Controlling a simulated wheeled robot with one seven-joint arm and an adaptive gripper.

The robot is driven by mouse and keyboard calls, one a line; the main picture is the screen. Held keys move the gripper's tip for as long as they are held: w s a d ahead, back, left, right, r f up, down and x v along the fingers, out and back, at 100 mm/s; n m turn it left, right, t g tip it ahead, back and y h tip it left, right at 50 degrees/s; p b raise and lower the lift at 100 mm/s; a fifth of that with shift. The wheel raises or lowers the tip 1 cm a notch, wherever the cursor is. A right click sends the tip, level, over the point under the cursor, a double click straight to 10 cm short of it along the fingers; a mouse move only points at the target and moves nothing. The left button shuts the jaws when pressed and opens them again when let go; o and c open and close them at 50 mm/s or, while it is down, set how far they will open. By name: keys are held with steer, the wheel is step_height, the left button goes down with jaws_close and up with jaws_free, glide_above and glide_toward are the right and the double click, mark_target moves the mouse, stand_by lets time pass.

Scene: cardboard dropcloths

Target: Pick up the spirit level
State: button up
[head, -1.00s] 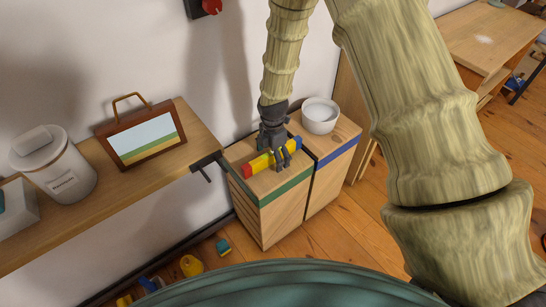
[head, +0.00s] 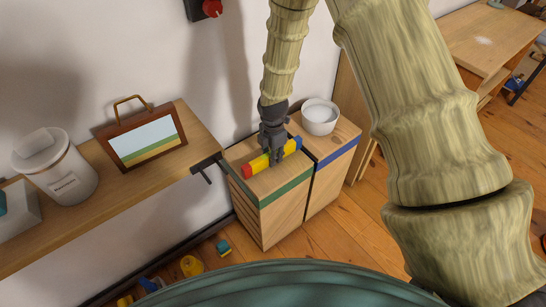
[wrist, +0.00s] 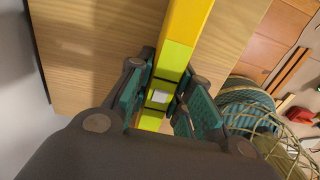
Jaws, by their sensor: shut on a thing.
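The spirit level is a yellow bar with a red end (head: 249,171) and a blue end, on top of the wooden cabinet with the green band (head: 262,196). My gripper (head: 273,155) reaches down over the middle of the bar. In the wrist view the bar (wrist: 185,32) runs between the two fingers, with its yellow-green vial section at the grip. My gripper (wrist: 160,108) is shut on it, a teal pad on each side. The fingers hide part of the bar in the head view. I cannot tell whether it is clear of the cabinet top.
A white bowl (head: 320,116) stands on the adjoining cabinet with the blue band (head: 337,150). A wooden shelf (head: 200,135) at left holds a framed picture bag (head: 147,139) and a white canister (head: 62,172). Small toys lie on the floor below.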

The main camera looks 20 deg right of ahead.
steer(key=shift+r+p, duration=2.4)
steer(key=shift+r, duration=0.3)
